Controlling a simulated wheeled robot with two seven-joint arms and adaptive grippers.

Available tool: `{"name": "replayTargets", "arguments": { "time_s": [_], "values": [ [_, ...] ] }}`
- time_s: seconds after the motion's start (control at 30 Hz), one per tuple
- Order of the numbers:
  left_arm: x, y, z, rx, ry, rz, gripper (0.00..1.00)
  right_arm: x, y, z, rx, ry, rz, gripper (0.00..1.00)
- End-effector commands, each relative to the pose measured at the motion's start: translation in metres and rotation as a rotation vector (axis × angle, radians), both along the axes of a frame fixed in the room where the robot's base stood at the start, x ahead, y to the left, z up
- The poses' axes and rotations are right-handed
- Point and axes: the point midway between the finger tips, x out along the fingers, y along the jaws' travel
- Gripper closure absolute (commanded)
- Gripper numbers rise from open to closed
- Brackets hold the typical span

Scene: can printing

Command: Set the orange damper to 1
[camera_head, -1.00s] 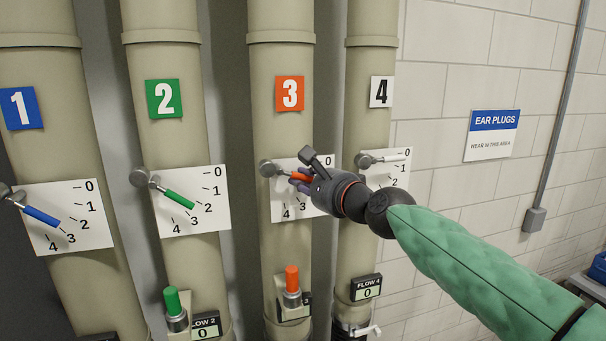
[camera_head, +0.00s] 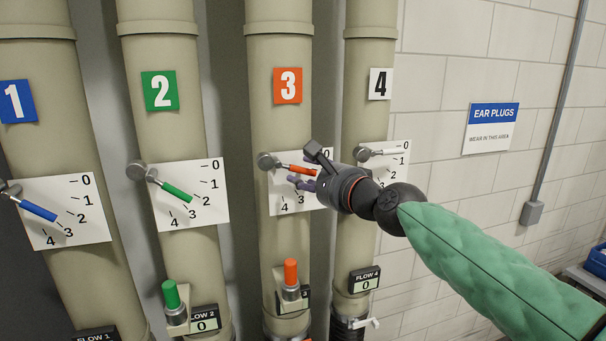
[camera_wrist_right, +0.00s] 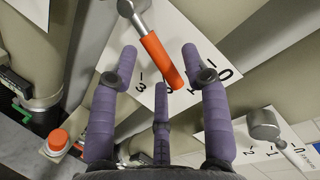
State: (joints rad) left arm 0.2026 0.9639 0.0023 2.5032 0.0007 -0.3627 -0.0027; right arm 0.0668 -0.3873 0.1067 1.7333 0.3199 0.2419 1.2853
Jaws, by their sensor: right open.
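The orange damper lever (camera_head: 297,168) is on the third pipe, over a white scale plate (camera_head: 284,203). It points right and slightly down, near where 1 lies, but my gripper hides part of the scale. In the right wrist view the orange lever (camera_wrist_right: 158,58) ends between the marks, close to the 1. My right gripper (camera_head: 304,167) is open at the lever's free end. In its wrist view, my right gripper's fingers (camera_wrist_right: 161,52) stand apart on both sides of the lever, with gaps visible. My left gripper is not in view.
The blue lever (camera_head: 38,211), green lever (camera_head: 176,191) and white lever (camera_head: 385,152) are on neighbouring pipes. An orange push button (camera_head: 291,272) and a green one (camera_head: 170,294) sit below. The wall to the right is clear apart from a sign (camera_head: 490,129) and conduit.

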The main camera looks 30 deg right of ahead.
Motion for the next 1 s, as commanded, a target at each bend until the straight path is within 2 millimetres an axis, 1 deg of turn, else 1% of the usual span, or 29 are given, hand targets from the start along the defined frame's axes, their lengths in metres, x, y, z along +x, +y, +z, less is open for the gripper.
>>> {"name": "replayTargets", "arguments": {
  "time_s": [0.03, 0.1, 0.3, 0.5, 0.7, 1.0],
  "values": [
    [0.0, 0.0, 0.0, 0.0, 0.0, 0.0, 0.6, -0.011, -0.001, 0.002, 0.0, -0.004, -0.003, 0.53],
    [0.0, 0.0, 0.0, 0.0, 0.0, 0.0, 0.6, -0.025, -0.002, 0.004, 0.0, -0.004, -0.003, 0.53],
    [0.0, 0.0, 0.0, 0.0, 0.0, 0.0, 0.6, -0.063, -0.004, 0.007, 0.0, -0.003, -0.002, 0.53],
    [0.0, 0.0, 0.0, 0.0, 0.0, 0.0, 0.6, -0.088, -0.005, 0.009, 0.0, -0.001, -0.001, 0.53],
    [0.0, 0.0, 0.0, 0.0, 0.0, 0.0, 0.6, -0.097, -0.005, 0.01, 0.0, -0.001, 0.0, 0.53],
    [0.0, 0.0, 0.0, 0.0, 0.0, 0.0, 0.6, -0.097, -0.005, 0.01, 0.0, -0.001, 0.0, 0.53]
  ]
}}
